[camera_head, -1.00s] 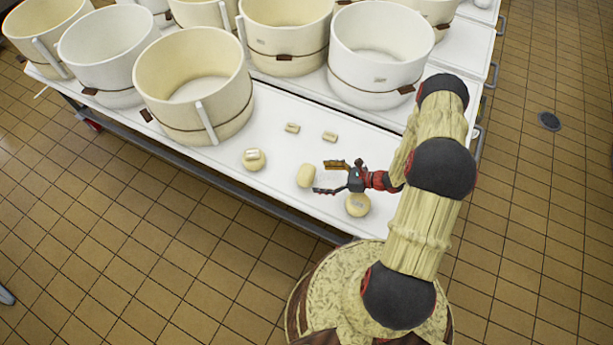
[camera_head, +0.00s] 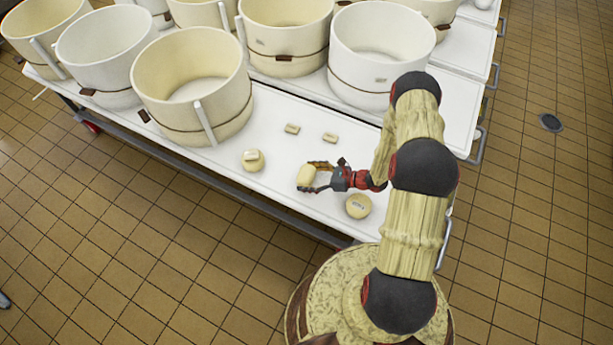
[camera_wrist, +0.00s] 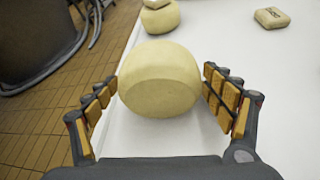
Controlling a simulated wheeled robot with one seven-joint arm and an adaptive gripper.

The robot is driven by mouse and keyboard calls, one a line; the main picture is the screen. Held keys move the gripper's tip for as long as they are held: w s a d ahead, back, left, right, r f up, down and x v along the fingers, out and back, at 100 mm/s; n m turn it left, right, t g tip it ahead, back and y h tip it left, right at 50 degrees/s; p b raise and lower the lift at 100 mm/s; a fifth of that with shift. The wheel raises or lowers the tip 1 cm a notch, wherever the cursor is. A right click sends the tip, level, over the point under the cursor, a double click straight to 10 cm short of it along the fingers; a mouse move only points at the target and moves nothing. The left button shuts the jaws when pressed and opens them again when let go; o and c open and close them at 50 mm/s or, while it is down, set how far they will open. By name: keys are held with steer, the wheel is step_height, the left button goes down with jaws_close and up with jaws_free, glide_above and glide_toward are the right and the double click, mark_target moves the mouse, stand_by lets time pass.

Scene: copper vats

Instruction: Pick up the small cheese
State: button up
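A pale, rounded cheese (camera_head: 304,176) lies on the white table, and it fills the middle of the wrist view (camera_wrist: 158,80). My gripper (camera_head: 313,178) is open, with one finger on either side of this cheese. In the wrist view the finger pads (camera_wrist: 160,95) stand close to its sides, with narrow gaps. Another round cheese (camera_head: 254,165) has a small block (camera_head: 250,155) on top. A third round cheese (camera_head: 352,212) lies near the front edge below my gripper. Two small blocks, a left one (camera_head: 292,128) and a right one (camera_head: 329,138), lie farther back.
Large cream and white vats (camera_head: 192,85) crowd the back and left of the white table (camera_head: 275,190). The table's front edge is close to the cheeses. The table between the blocks and my gripper is clear.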

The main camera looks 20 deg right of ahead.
steer(key=c, duration=1.4)
steer(key=shift+c, duration=0.2)
steer(key=shift+r, duration=0.1)
steer(key=shift+r+p, duration=0.35)
steer(key=shift+r, duration=0.25)
steer(key=s+r+p, duration=0.1)
steer(key=r, duration=0.1)
steer(key=s+a+r+p, duration=0.1)
steer(key=r, duration=0.2)
steer(key=s+a+r+p, duration=0.1)
steer(key=s+r, duration=0.1)
steer(key=shift+r, duration=0.3)
steer(key=s+a+r+p, duration=0.2)
steer(key=s+a+r, duration=0.2)
steer(key=s, duration=0.4)
steer(key=shift+s+a, duration=0.2)
steer(key=shift+f, duration=0.1)
